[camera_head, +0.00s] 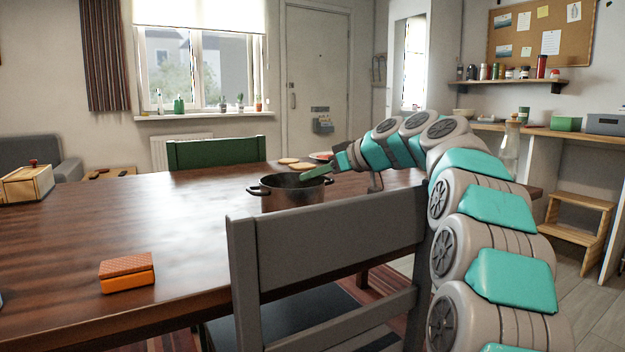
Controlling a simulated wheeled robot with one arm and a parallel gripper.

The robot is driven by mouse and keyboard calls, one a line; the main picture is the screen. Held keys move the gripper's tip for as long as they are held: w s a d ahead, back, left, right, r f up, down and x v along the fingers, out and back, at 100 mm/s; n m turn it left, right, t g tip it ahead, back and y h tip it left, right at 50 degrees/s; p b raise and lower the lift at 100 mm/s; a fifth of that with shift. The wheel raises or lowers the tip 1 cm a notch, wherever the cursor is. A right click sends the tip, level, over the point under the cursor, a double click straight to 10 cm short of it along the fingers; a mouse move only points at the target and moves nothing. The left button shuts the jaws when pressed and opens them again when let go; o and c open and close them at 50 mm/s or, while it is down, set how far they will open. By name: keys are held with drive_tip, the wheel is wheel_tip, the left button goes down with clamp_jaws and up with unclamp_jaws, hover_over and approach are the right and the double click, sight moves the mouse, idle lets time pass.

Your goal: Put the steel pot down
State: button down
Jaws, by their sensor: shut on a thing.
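The steel pot (291,195) is a dark, round, open pot with a dark handle on its left side. It is upright at the table (160,215), behind the grey chair. The chair back hides its lower part, so I cannot tell if its base touches the tabletop. My gripper (312,174) reaches in from the right and is shut on the right side of the pot, at or near the rim. The exact grip point is small and partly hidden.
The grey chair (325,240) stands in front of the pot. Round tan items (288,161) lie behind it. An orange block (127,272) sits at the front left and a wooden box (27,183) at the far left. The table's middle left is clear.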

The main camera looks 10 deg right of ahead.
drive_tip(key=shift+f, duration=0.2)
drive_tip(key=c, duration=1)
unclamp_jaws()
drive_tip(key=shift+s+d+r, duration=0.1)
